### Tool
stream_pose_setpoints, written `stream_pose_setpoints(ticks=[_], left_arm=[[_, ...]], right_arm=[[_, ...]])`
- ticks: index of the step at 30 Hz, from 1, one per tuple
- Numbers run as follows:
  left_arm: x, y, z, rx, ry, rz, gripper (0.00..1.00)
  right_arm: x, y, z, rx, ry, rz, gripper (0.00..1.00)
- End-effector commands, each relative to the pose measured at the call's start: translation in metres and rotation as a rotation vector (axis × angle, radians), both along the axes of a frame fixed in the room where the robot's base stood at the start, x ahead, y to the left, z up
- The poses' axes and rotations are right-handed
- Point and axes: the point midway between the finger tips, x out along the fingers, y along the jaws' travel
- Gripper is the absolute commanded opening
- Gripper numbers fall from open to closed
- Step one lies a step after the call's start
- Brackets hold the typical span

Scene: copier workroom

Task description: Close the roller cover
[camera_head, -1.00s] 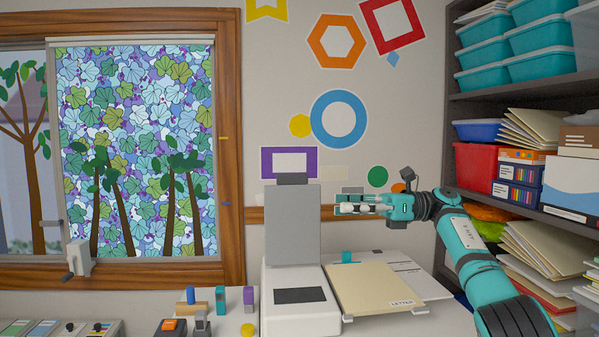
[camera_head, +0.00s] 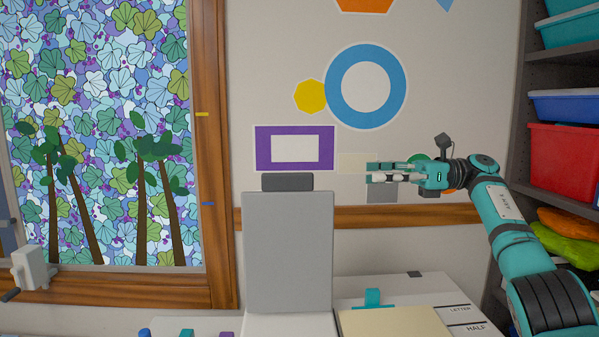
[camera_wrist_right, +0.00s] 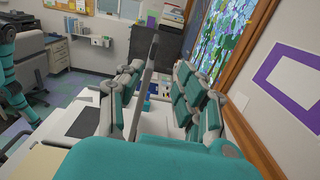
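The roller cover (camera_head: 288,255) is a grey flat panel standing upright on a white machine in the head view. A dark grey bar (camera_head: 287,182) sits along its top edge. My right gripper (camera_head: 368,172) is to the right of the cover, about level with the bar, with a gap showing between them in the picture. In the right wrist view its two fingers (camera_wrist_right: 158,98) are spread with nothing gripped. The cover (camera_wrist_right: 147,75) shows there nearly edge-on, beyond and between the fingers. My left gripper is not in view.
Beside the machine lies a tan folder (camera_head: 395,322) on a white tray (camera_head: 430,288) with a teal clip (camera_head: 373,298). Shelves with a red bin (camera_head: 563,160) stand at right. A window (camera_head: 110,130) is at left.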

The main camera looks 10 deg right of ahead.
Motion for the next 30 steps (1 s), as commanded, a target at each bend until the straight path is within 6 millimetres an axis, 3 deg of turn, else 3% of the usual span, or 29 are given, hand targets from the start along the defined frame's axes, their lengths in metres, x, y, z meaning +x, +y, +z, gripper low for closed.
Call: stream_pose_setpoints(ticks=[10, 21, 30], left_arm=[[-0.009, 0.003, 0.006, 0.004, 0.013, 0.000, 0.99], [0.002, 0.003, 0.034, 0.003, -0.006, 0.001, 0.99], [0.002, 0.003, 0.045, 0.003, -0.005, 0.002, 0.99]], right_arm=[[0.011, 0.060, 0.000, -0.002, 0.000, 0.006, 0.37], [0.027, 0.136, 0.003, 0.001, 0.001, 0.005, 0.37], [0.033, 0.166, 0.001, 0.000, 0.001, 0.001, 0.37]])
